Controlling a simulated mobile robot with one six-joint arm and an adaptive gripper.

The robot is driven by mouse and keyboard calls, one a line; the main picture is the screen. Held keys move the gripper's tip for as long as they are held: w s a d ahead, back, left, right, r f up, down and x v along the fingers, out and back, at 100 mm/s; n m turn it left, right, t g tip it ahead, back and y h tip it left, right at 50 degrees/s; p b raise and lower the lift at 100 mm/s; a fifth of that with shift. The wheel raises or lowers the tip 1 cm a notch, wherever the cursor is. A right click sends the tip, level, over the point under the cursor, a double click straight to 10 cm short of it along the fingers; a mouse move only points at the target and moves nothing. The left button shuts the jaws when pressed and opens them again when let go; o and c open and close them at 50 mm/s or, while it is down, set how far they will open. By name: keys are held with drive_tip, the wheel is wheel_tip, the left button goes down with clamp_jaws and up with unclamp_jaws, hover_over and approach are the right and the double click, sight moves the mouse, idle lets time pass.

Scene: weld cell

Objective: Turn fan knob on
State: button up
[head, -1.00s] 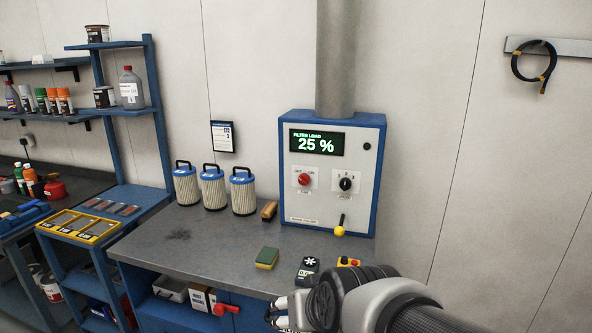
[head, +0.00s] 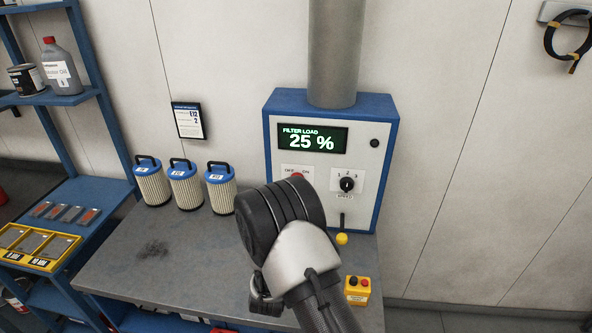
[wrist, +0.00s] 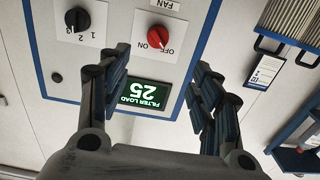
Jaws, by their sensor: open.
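The red fan knob (wrist: 158,37) is on the blue-framed control box and shows in the wrist view, upside down, beside its OFF and ON labels. In the head view only the top of the fan knob (head: 297,177) shows; my arm hides the rest. My gripper (wrist: 160,62) is open and empty in the wrist view, its two fingers reaching toward the panel on either side of the knob's column, apart from the knob. In the head view my own wrist hides the fingers.
The black speed knob (head: 347,184) sits right of the fan knob, with a yellow-tipped lever (head: 342,238) below it. The display (head: 313,138) reads 25 %. Three filters (head: 185,185) stand left of the box. A yellow button box (head: 357,290) is near the bench's right edge.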

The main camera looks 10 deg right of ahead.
drive_tip(key=x, duration=1.7)
drive_tip(key=shift+d+r, duration=0.15)
drive_tip(key=shift+c, duration=0.5)
drive_tip(key=c, duration=1)
